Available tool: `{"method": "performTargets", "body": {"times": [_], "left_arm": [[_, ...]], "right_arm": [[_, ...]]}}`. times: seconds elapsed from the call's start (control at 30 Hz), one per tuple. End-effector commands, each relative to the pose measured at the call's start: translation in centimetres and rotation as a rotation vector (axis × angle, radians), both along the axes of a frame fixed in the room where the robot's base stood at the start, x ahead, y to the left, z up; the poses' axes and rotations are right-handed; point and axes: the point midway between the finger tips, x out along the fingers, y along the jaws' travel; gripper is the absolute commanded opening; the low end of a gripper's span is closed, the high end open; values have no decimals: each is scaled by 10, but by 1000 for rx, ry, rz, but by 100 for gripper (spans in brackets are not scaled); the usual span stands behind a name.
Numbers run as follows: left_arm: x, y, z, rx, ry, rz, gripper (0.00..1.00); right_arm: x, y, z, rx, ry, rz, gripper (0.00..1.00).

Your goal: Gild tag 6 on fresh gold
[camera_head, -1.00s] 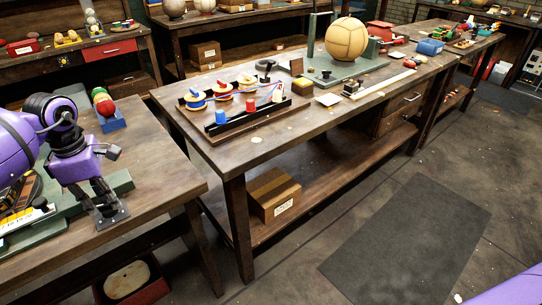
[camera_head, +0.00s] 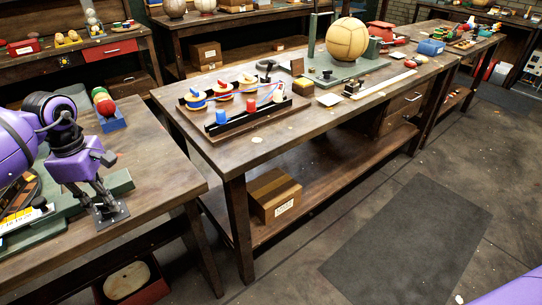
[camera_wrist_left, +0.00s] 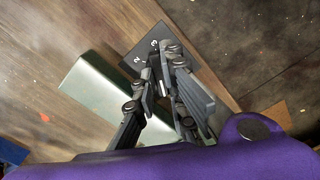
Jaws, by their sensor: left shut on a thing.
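My left gripper (camera_head: 108,206) is over a small dark plate (camera_head: 98,223) at the right end of the green base on the near-left bench. In the left wrist view the gripper (camera_wrist_left: 160,88) has its fingertips close together on a small dark thing, mostly hidden between them. I cannot make out a tag marked 6. Yellow and white pieces (camera_head: 24,219) lie left of my gripper, partly hidden by my arm. My right gripper is not in view.
The green base (camera_head: 120,181) lies on the near-left bench (camera_head: 160,180). A blue holder with red and green balls (camera_head: 104,105) stands behind. The middle bench holds spools (camera_head: 222,88) and a large leather ball (camera_head: 346,38). A floor gap separates the benches.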

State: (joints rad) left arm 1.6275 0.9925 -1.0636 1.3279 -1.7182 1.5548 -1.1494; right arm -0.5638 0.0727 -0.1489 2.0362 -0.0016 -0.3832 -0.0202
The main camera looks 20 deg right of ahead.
Motion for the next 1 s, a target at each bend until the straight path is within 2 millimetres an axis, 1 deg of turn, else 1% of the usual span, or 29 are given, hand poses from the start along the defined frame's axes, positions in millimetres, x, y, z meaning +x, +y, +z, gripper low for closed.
{"method": "performTargets", "body": {"times": [0.07,0.1,0.2,0.23,0.43,0.53,0.63,0.77,1.0], "left_arm": [[0,0,0,0,0,-4,0],[0,0,0,0,0,-4,15],[0,0,0,0,0,-3,28],[0,0,0,0,0,-3,30],[0,0,0,0,0,-1,30],[0,0,1,0,0,-1,30],[1,0,9,-1,-3,-1,30],[1,0,30,0,-4,-1,30],[1,0,82,0,-3,-2,30]], "right_arm": [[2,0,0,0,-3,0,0],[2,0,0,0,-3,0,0],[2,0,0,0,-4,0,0],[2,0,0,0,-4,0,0],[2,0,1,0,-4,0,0],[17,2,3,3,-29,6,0],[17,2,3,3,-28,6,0],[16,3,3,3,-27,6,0],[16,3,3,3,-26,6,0]]}}
